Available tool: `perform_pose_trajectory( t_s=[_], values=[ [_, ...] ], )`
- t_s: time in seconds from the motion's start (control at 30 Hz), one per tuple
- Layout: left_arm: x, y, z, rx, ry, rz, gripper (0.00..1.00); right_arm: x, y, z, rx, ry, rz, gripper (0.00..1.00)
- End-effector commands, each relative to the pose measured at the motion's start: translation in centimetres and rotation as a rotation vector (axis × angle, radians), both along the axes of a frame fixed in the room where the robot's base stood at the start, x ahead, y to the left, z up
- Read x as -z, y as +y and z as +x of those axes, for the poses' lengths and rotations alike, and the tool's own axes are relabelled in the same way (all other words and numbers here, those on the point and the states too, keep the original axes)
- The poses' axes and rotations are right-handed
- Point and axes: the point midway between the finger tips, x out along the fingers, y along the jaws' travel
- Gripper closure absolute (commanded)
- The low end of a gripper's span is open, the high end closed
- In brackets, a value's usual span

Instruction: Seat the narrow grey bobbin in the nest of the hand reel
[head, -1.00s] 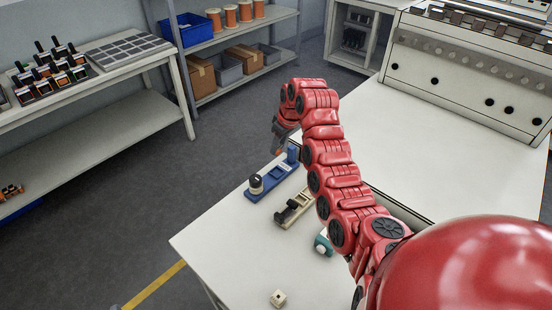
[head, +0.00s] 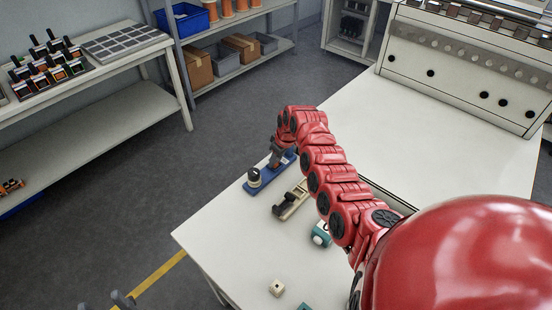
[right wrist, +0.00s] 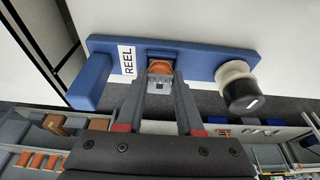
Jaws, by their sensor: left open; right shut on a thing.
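The hand reel is a blue bar (head: 249,188) near the table's left edge, with a cream and black knob at one end. In the right wrist view the blue reel (right wrist: 200,60) shows its REEL label and a raised blue block. My right gripper (right wrist: 163,84) is shut on the grey bobbin (right wrist: 160,82), which shows orange at the reel's nest. The fingers hide part of it, so I cannot tell if it is fully down. In the head view the right gripper (head: 276,157) is over the reel. My left gripper (head: 104,303) is open and empty at the bottom left.
A beige and black fixture (head: 290,200), a teal and white piece (head: 321,234) and a small cream cube (head: 277,288) stand nearby on the table (head: 225,240). A large panel unit (head: 460,75) stands at the back right. The table's front left is mostly clear.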

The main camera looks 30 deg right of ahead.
Motion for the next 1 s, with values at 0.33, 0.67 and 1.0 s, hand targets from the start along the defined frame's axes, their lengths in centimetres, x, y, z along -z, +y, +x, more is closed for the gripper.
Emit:
perform_pose_trajectory(
  t_s=[0.33, 0.67, 1.0],
  values=[
    [0.2, 0.0, 0.0, 0.000, 0.000, 0.000, 0.50, 0.3, 0.0, 0.0, 0.000, 0.000, 0.000, 0.34],
    [-0.2, 0.0, 0.0, 0.000, 0.000, 0.000, 0.50, -0.3, 0.0, 0.0, 0.000, 0.000, 0.000, 0.34],
    [0.8, 0.0, 0.0, 0.000, 0.000, 0.000, 0.50, -3.0, -0.3, -0.9, 0.003, -0.006, 0.002, 0.34]
  ],
)
